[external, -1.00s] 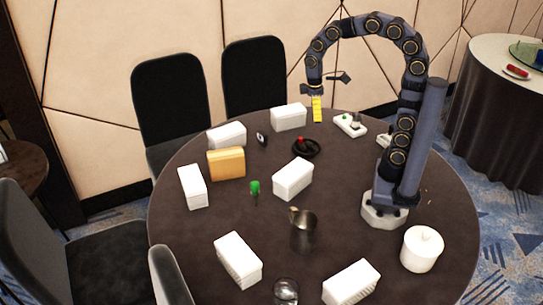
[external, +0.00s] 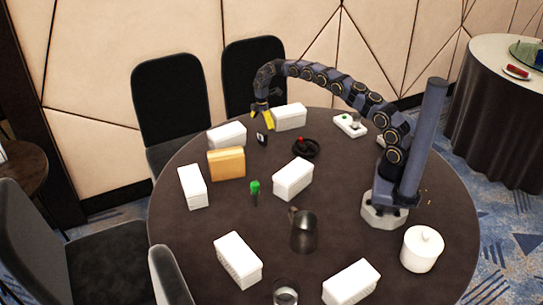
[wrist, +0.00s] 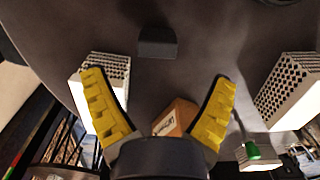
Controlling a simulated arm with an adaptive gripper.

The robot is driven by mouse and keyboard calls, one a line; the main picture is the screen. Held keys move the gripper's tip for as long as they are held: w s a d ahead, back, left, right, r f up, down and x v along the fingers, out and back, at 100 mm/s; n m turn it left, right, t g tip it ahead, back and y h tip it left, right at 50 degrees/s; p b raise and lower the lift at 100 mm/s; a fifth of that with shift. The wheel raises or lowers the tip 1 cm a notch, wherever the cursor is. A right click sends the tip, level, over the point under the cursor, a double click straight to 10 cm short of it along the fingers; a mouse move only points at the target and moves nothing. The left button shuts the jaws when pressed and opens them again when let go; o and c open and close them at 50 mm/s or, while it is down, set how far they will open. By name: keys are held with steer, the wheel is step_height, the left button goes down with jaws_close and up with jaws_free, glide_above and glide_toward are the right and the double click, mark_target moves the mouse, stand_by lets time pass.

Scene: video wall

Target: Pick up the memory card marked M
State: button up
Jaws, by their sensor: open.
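A small dark upright piece (external: 262,138) with a pale mark stands on the far side of the round table, between white boxes; it looks like the memory card, but I cannot read the letter. In the wrist view a dark block (wrist: 157,42), apparently the same piece, lies beyond my fingertips, roughly centred between them, with no letter visible. My gripper (external: 264,117) is above and just behind it, apart from it. Its yellow fingers are spread wide and empty in the wrist view (wrist: 158,78).
White boxes (external: 289,117) (external: 227,135) stand close on both sides of the dark piece. An orange-tan box (external: 227,163), a green-topped item (external: 255,187) and a black dish (external: 306,148) are nearer. Bare tabletop (external: 335,215) lies right of the metal jug (external: 303,232).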

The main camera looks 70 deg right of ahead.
mark_target(262, 140)
steer(key=shift+w+d+f, duration=0.1)
steer(key=shift+d+f, duration=0.25)
steer(key=shift+f, duration=0.5)
step_height(262, 140, down, 7)
steer(key=shift+a+f, duration=0.1)
steer(key=shift+a, duration=0.05)
steer(key=c, duration=1.1)
